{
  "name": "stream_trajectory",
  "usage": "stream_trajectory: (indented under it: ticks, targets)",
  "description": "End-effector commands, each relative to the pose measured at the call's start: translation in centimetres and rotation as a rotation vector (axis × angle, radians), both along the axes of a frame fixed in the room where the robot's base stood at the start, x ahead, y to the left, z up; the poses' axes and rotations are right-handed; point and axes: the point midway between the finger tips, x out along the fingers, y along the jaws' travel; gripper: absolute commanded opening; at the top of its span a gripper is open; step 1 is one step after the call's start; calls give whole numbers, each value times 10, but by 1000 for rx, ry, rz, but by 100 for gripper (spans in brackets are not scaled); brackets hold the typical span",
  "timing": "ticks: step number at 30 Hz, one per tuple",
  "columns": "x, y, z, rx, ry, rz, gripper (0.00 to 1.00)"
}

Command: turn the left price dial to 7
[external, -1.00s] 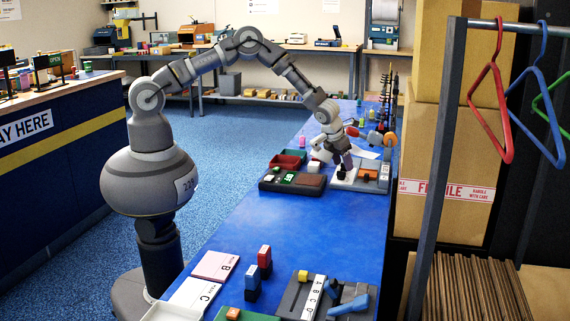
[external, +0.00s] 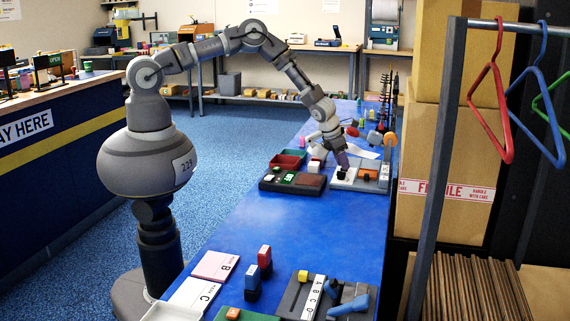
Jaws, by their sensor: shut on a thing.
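My gripper (external: 342,165) points down at the far part of the blue table, over the left end of a grey panel with a white plate (external: 343,182). A small dark knob (external: 342,176) shows on the white plate just below the fingertips. The jaws are shut on this dark knob, which I take for the left price dial. Its marks and number are too small to read. An orange part (external: 367,174) sits to the right on the same panel.
A dark tray (external: 292,186) with green and brown pieces lies left of the panel, with a red bin (external: 287,160) behind it. Bottles and an orange round thing (external: 374,137) stand behind. Tall cartons (external: 445,140) rise right of the table. The table's middle is clear.

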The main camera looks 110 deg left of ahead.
Motion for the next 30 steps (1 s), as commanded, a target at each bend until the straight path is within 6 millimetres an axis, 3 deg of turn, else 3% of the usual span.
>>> stream_trajectory:
  ticks: [6,7,10,20,30]
  targets:
    - [1,0,-1,0,-1,0,4]
    - [1,0,-1,0,-1,0,36]
    - [0,0,-1,1,-1,0,59]
    - [0,0,3,1,-1,0,60]
    - [-18,-12,58,2,-3,0,60]
